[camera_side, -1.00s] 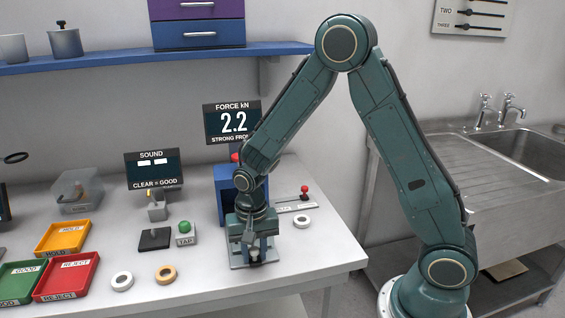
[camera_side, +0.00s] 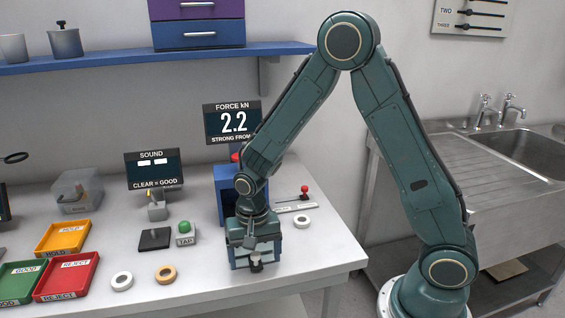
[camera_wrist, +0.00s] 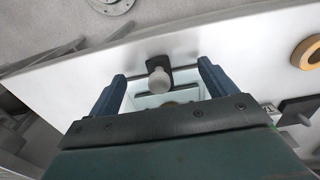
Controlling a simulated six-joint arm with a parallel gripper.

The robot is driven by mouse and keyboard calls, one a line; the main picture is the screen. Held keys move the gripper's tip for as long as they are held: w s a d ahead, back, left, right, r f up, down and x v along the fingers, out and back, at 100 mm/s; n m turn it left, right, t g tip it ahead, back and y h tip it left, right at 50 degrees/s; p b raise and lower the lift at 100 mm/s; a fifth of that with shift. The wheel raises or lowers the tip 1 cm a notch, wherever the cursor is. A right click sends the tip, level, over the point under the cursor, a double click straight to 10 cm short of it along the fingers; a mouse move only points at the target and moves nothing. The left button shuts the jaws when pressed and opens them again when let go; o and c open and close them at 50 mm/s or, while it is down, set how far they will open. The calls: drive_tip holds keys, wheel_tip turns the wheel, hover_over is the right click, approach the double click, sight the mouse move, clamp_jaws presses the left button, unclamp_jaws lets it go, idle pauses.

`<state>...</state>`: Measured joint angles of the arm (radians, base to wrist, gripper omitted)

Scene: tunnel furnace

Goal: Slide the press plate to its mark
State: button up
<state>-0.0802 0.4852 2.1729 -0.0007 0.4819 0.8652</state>
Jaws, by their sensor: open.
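The press plate (camera_wrist: 145,101) is partly visible in the wrist view, pale and largely hidden behind my gripper's body. A pale round knob (camera_wrist: 158,82) on a dark bracket stands at its edge; it also shows below my gripper in the side view (camera_side: 256,267). My gripper (camera_wrist: 162,72) is open, with one blue finger on each side of the knob and a gap to both. In the side view my gripper (camera_side: 254,258) is low over the bench in front of the blue press (camera_side: 225,190), covering most of the plate. I cannot make out the mark.
The force display (camera_side: 232,122) reads 2.2. A red-knobbed lever (camera_side: 304,191) and a white ring (camera_side: 302,222) are right of the press. The TAP block (camera_side: 186,236), a tan ring (camera_side: 166,274), another white ring (camera_side: 121,281) and coloured trays (camera_side: 66,277) are to the left.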

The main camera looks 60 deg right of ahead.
drive_tip(key=shift+r, duration=0.15)
drive_tip(key=shift+r, duration=3.35)
drive_tip(key=shift+s+d+r, duration=0.1)
drive_tip(key=shift+s+r, duration=0.05)
drive_tip(key=shift+r, duration=0.3)
drive_tip(key=s+d+r+n+t, duration=0.2)
drive_tip(key=s+r+n+t, duration=0.3)
drive_tip(key=s+r+n, duration=0.4)
drive_tip(key=shift+s+d+r+t, duration=0.35)
drive_tip(key=shift+s+r, duration=3.05)
drive_tip(key=shift+s, duration=1.4)
